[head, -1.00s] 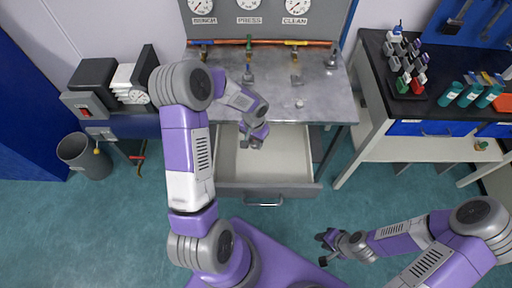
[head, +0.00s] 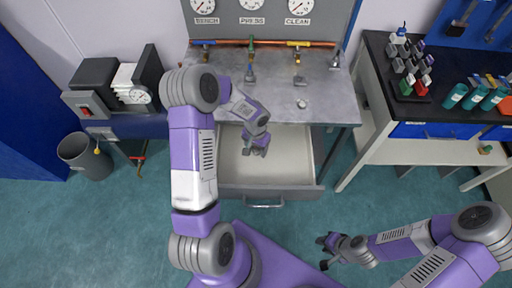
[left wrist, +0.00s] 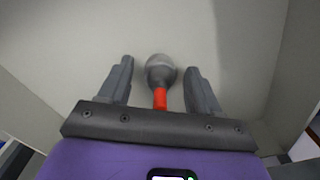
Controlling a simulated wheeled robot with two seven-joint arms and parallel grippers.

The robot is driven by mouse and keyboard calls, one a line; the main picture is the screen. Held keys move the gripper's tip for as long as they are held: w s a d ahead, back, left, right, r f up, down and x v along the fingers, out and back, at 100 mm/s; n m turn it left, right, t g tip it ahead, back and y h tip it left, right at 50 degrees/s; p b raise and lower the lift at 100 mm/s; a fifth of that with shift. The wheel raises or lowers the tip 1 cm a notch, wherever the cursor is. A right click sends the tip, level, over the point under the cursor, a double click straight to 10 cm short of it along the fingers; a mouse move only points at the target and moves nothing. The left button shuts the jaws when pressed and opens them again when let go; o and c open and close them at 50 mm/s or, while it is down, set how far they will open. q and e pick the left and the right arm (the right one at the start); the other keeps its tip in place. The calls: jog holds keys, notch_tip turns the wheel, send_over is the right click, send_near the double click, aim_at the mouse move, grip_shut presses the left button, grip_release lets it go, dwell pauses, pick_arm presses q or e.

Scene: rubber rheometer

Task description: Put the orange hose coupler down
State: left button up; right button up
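The hose coupler (left wrist: 160,72), with a grey rounded head and an orange stem, shows in the left wrist view against the pale drawer floor. It sits between the fingers of my left gripper (left wrist: 160,85), which are open with a gap on each side of it. In the head view my left gripper (head: 255,149) is inside the open drawer (head: 290,165), and the coupler cannot be made out there. My right gripper (head: 320,251) is open and empty over the floor, right of the drawer.
The metal bench top (head: 325,100) overhangs the back of the drawer. A small round pale piece (head: 301,104) lies on it, below the coloured pipe fittings. A black side table (head: 385,70) with a bottle rack stands right. A grey bin (head: 85,155) stands left.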

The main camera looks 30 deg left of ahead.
pick_arm(q)
jog(key=shift+r, duration=0.15)
jog(key=shift+r+p, duration=0.35)
notch_tip(320, 180, up, 11)
jog(key=p, duration=0.2)
jog(key=shift+r+p, duration=0.2)
jog(key=shift+p, duration=0.15)
